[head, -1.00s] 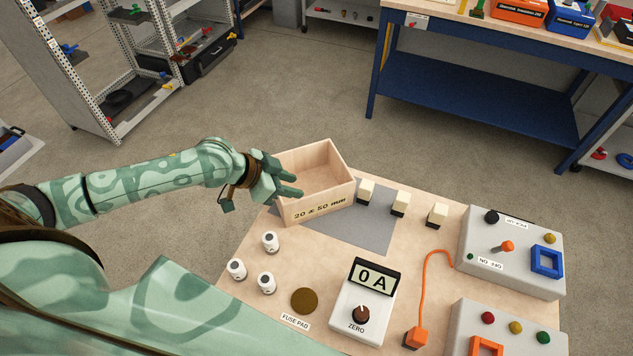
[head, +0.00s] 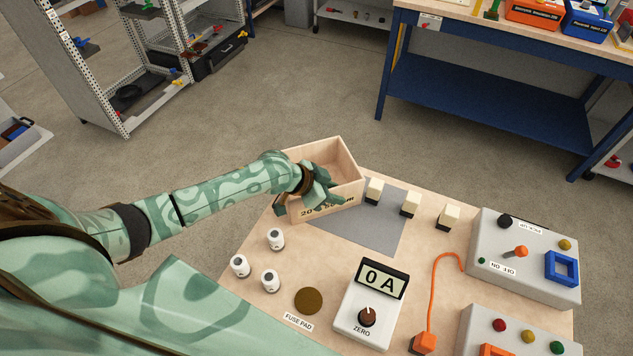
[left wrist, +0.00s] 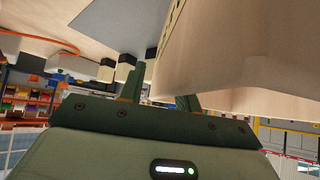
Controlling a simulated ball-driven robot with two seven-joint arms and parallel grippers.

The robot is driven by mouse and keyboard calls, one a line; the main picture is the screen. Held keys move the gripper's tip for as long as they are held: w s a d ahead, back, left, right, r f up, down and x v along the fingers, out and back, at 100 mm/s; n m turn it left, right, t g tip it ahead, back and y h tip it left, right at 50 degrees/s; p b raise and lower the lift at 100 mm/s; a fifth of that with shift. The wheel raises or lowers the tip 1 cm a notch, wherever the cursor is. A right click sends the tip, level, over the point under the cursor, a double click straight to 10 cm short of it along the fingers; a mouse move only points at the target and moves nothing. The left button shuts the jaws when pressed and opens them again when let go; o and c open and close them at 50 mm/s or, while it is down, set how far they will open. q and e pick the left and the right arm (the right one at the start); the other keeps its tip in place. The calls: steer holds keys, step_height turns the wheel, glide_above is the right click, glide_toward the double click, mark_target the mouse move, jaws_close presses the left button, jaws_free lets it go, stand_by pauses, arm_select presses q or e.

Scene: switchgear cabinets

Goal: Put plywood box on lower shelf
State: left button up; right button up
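The plywood box (head: 350,193) is open-topped and appears empty inside. It sits at the far left corner of the wooden table, partly on a grey mat (head: 378,232), with its label facing me. My left gripper (head: 322,196) is at the near wall of the box and covers part of the label. In the left wrist view the fingers (left wrist: 160,92) are apart, with the box (left wrist: 235,55) wall close beside and between them; firm contact does not show. A blue workbench's lower shelf (head: 480,100) is empty. My right gripper is out of view.
Cream blocks (head: 410,204), white cylinders (head: 275,239), a meter (head: 370,308) and control boxes (head: 525,255) occupy the table. An orange cable (head: 434,285) lies among them. A metal rack (head: 130,60) holds items at back left. The floor between is clear.

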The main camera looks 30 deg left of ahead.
arm_select(q)
jaws_close()
stand_by(1.3)
